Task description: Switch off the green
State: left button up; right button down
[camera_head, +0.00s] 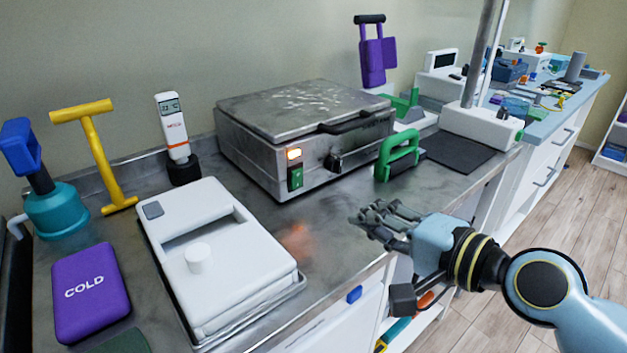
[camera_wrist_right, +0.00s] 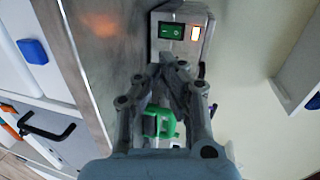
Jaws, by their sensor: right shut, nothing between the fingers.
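The green rocker switch (camera_head: 295,178) is on the front face of a metal box-shaped heater (camera_head: 250,165). In the right wrist view the green switch (camera_wrist_right: 171,31) and the glowing lamp (camera_wrist_right: 195,33) show near the top, beyond my fingertips. My right gripper (camera_head: 368,220) is shut and empty over the counter's front part, right of the switch and apart from it. It also shows in the right wrist view (camera_wrist_right: 168,68). My left gripper is out of view.
A black knob (camera_head: 333,163) sits right of the switch. A green-handled tool (camera_head: 397,155) stands right of the heater. A white lidded container (camera_head: 215,255) and a purple COLD pack (camera_head: 90,292) lie at left. Bare counter (camera_head: 315,225) lies before the heater.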

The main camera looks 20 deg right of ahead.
aim_at(302, 177)
jog(key=shift+w+d+r+m+t, duration=0.2)
jog(key=shift+w+d+m+t, duration=0.15)
jog(key=shift+m, duration=0.35)
jog(key=x, duration=1.3)
jog(key=shift+w+d+r, duration=0.1)
jog(key=shift+w+r, duration=0.05)
jog(key=shift+r, duration=0.25)
jog(key=shift+w, duration=0.4)
